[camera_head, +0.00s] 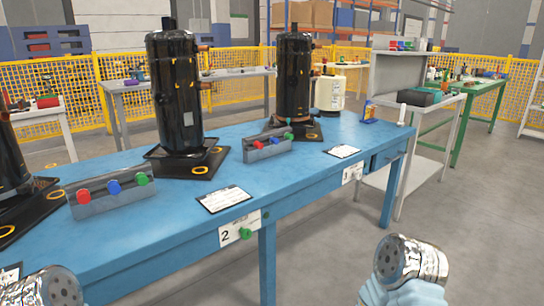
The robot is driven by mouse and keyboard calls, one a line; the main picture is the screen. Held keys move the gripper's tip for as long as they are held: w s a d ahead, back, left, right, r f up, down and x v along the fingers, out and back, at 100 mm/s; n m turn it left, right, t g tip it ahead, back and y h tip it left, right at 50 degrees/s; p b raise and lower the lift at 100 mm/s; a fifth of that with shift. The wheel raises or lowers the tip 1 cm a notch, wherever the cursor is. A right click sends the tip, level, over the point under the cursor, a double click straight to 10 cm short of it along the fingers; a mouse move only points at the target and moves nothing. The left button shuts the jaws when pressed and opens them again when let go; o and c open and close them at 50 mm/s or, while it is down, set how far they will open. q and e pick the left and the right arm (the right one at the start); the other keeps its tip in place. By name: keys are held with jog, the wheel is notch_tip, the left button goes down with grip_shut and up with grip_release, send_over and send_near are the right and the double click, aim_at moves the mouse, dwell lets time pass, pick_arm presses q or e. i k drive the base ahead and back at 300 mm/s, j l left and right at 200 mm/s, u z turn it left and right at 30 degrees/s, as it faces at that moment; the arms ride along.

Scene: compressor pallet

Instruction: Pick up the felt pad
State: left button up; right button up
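I cannot make out a felt pad for certain. A tall black compressor (177,95) stands upright on a dark base plate (205,164) on the blue table (150,242). A second black compressor (294,75) stands farther back on a similar dark base. Part of a third one (10,160) is cut off at the left edge. Silver rounded ends of my two arms show at the bottom left and bottom right, in front of the table. No gripper fingers show in the frame.
A grey holder (110,197) with red, blue and green knobs and a smaller grey holder (268,148) sit on the table. White labelled cards (224,198) lie near its front edge. A cream canister (329,93) stands at the far end.

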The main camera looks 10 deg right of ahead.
aim_at(400, 124)
jog(key=i+l, duration=0.15)
jog(key=l, duration=0.3)
jog(key=i+l+u, duration=0.1)
jog(key=l, duration=0.3)
jog(key=i+l, duration=0.25)
jog(key=l, duration=0.2)
jog(key=i+l, duration=0.15)
jog(key=l, duration=0.3)
jog(key=i+l+u, duration=0.1)
jog(key=l, duration=0.3)
jog(key=i+l, duration=0.15)
jog(key=l, duration=0.3)
jog(key=i+l+u, duration=0.1)
jog(key=l, duration=0.35)
jog(key=i+l, duration=0.15)
jog(key=l, duration=0.35)
